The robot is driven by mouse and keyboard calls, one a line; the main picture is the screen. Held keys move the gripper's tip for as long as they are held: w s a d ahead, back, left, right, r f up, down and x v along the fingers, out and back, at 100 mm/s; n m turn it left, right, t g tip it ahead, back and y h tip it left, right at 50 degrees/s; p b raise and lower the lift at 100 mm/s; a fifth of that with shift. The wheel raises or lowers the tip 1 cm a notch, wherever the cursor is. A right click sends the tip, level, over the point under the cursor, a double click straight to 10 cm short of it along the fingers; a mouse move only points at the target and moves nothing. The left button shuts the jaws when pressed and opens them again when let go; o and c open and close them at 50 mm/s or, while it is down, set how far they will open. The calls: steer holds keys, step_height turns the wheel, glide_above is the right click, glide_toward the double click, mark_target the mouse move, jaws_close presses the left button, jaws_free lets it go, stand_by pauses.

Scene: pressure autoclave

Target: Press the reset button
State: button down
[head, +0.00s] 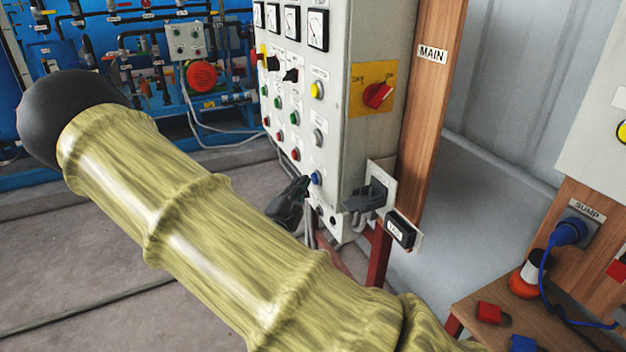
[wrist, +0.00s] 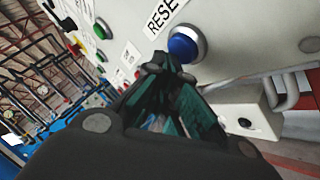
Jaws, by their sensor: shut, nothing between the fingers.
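The reset button is a round blue button (wrist: 184,46) in a metal ring, under a label reading "RESE" in the wrist view. In the head view the blue button (head: 316,178) sits low on the front of the grey control panel (head: 335,110). My gripper (wrist: 172,68) is shut and empty, its tips just below and left of the button in the wrist view. In the head view my gripper (head: 303,184) is close to the button, at its left. I cannot tell whether the tips touch it. My sleeved arm hides much of the lower left.
Other buttons and knobs, such as a yellow button (head: 317,90), sit above on the panel. A red switch (head: 377,95) and a grey plug (head: 365,197) are on its side. A wooden bench (head: 545,325) with padlocks stands at lower right. Floor at left is clear.

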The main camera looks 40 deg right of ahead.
steer(key=shift+a, duration=0.3)
steer(key=shift+w, duration=0.1)
steer(key=shift+w+a+p, duration=0.2)
steer(key=shift+a, duration=0.6)
steer(key=shift+w+a+p, duration=0.15)
steer(key=shift+a+p, duration=0.05)
steer(key=shift+a, duration=0.65)
steer(key=shift+w+a+p, duration=0.2)
steer(key=shift+a, duration=0.6)
